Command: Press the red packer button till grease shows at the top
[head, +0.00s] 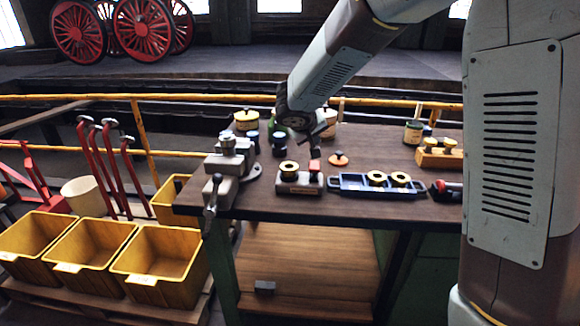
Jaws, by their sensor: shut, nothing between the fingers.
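The packer (299,187) is a small block on the dark workbench (262,207), near the front edge. A brass-coloured ring with a dark centre (289,171) sits on its left part. The red button (314,164) stands on its right part. My gripper (314,152) points down from the arm right over the button, with its fingers shut and empty. The tips look at or just above the button; I cannot tell if they touch it. No grease can be made out on the ring at this size.
A blue tray (350,187) with two brass rings lies to the right, an orange-topped piece (338,159) behind it. A grey vise (228,165) stands left. Tins (246,120) stand behind.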

